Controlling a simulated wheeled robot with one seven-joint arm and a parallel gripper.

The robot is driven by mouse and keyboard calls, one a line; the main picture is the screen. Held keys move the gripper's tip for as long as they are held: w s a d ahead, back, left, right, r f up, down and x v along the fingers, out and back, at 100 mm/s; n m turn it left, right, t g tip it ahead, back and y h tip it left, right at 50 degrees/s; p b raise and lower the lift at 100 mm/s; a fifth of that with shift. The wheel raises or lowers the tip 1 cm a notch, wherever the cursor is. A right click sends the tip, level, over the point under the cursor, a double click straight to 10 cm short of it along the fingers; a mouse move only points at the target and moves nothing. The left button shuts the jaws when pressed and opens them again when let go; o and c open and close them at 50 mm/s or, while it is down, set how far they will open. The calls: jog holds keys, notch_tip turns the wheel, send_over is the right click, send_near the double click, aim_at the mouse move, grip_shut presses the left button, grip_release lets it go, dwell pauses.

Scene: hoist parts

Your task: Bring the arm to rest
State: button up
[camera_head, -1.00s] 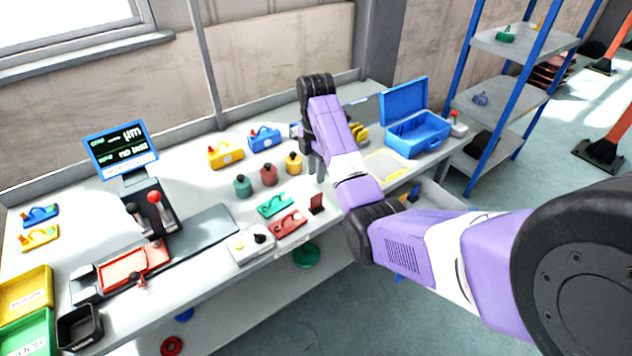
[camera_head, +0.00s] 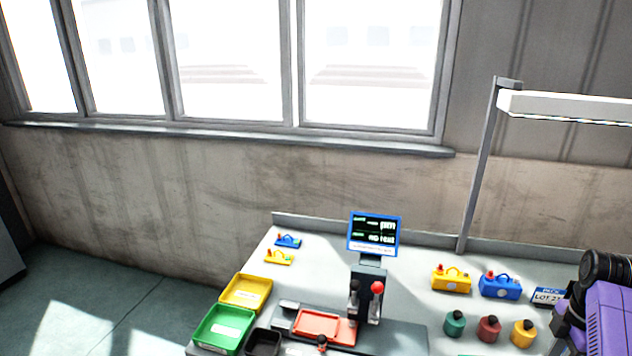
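My arm (camera_head: 608,318) shows only in part at the lower right corner, purple with a black joint. My gripper (camera_head: 572,340) is at its left side, just right of a yellow weight-like part (camera_head: 523,334). Its fingertips are dark and too near the bottom edge to show whether they are open or whether they hold anything. Red (camera_head: 489,330) and green (camera_head: 455,324) parts of the same shape stand in a row left of the yellow one.
On the bench (camera_head: 415,300) stand a yellow hoist block (camera_head: 452,280), a blue one (camera_head: 500,286), a lot sign (camera_head: 549,297) and a screen (camera_head: 374,234) above a lever stand. Yellow (camera_head: 246,292) and green (camera_head: 222,328) trays and a black bin (camera_head: 263,343) are at the left end.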

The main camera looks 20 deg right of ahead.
jog(key=w+d+r+m+t+h, duration=0.3)
jog(key=w+d+m+t+h, duration=0.25)
jog(key=w+m, duration=0.3)
jog(key=a+f+m+t+h+b, duration=0.2)
jog(key=a+m+t, duration=0.35)
jog(key=a, duration=1.35)
jog(key=s+a+r+t+y+b, duration=0.1)
jog(key=s+a+r+t+y, duration=0.15)
jog(key=s+a, duration=0.75)
jog(key=s+a+r+t+y+b, duration=0.15)
jog(key=s+a+t, duration=0.25)
jog(key=s+a, duration=0.65)
jog(key=s+a+f+n+g+y, duration=0.1)
jog(key=s+a+n+g+y, duration=0.1)
jog(key=s+a, duration=0.6)
jog(key=s+y, duration=0.1)
jog(key=s, duration=0.1)
jog(key=shift+s+a+f+n+g, duration=0.3)
jog(key=shift+s+g, duration=0.05)
jog(key=shift+y, duration=0.25)
